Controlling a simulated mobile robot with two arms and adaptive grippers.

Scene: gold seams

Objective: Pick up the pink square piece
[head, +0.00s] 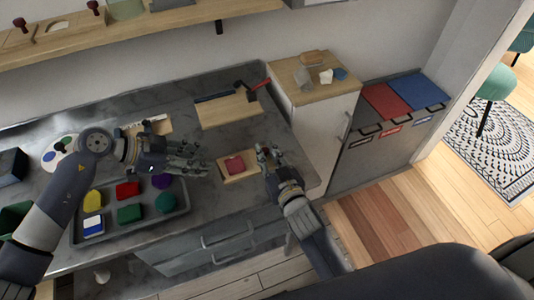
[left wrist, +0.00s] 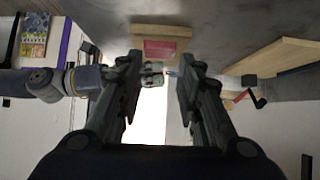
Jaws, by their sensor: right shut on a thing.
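The pink square piece (head: 234,164) lies on a small wooden board (head: 224,179) on the grey counter. In the left wrist view the piece (left wrist: 160,50) shows beyond my fingers, on the board's face (left wrist: 160,31). My left gripper (head: 204,162) is open, to the left of the board, with its fingers pointing toward it and apart from the piece. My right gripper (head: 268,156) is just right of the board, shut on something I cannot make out. In the left wrist view the right gripper (left wrist: 152,76) appears between my left fingers, with a small bluish bit beside it.
A dark tray (head: 178,219) with several coloured pieces lies at front left. A paint palette (head: 61,150) is at far left. A larger wooden board (head: 230,108) with a red-handled tool (head: 255,88) lies behind. A wood-topped cabinet (head: 315,92) stands right.

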